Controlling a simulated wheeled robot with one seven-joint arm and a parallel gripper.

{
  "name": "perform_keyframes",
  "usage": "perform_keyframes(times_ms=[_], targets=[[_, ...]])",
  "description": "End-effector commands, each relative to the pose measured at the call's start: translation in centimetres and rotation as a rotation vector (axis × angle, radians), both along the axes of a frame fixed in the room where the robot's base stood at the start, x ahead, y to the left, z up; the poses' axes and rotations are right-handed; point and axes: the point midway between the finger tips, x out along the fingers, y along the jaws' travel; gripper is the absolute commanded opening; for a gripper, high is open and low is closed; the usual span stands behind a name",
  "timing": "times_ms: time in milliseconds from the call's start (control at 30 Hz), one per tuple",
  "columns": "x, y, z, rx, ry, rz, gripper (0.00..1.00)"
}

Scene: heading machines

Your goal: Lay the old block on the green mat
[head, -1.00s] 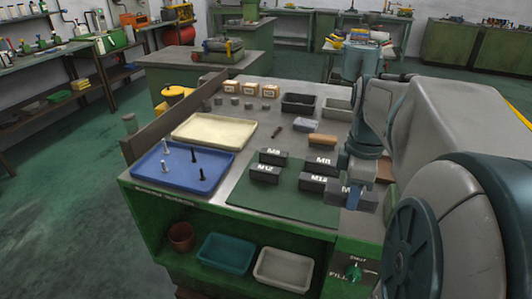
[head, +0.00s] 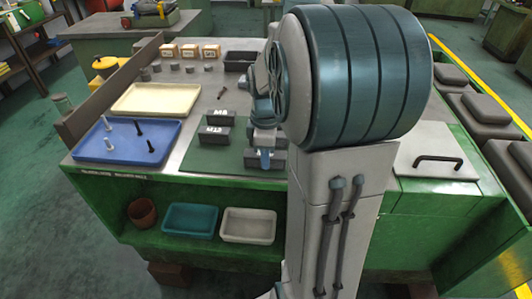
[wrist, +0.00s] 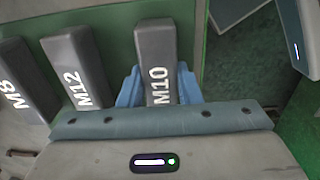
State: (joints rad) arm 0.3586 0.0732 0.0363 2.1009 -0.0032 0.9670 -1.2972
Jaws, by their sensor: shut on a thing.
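My gripper (wrist: 158,88) is shut on a dark grey block marked M10 (wrist: 155,45), with one blue finger on each long side. In the head view my gripper (head: 265,158) is at the front right of the green mat (head: 205,160), partly behind my arm. Whether the M10 block rests on the mat or hangs just above it I cannot tell. A block marked M12 (wrist: 75,65) and one marked M8 (wrist: 28,80) lie to its left in the wrist view. The M12 block also shows in the head view (head: 213,135). Which block is the old one is not clear.
A blue tray (head: 165,163) with several bolts and a cream tray (head: 150,98) stand left of the mat. Small boxes (head: 190,50) and a dark bin (head: 238,62) are behind. My arm hides the bench's right middle. Teal and white bins sit on the shelf below.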

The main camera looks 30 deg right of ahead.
Motion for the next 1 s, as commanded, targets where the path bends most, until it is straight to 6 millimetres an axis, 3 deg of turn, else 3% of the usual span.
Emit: perform_keyframes(times_ms=[333,367,400,433,767,867,1000], targets=[[0.0,0.0,-0.3,-0.001,-0.002,0.0,0.0],[0.0,0.0,-0.3,0.0,0.0,0.0,0.36],[0.0,0.0,-0.3,0.0,0.0,0.0,0.47],[0.0,0.0,-0.3,0.0,0.0,0.0,0.53],[0.0,0.0,0.0,0.0,0.0,0.0,0.53],[0.0,0.0,1.0,-0.001,-0.002,0.0,0.53],[0.1,0.0,3.7,-0.002,-0.005,0.0,0.53]])
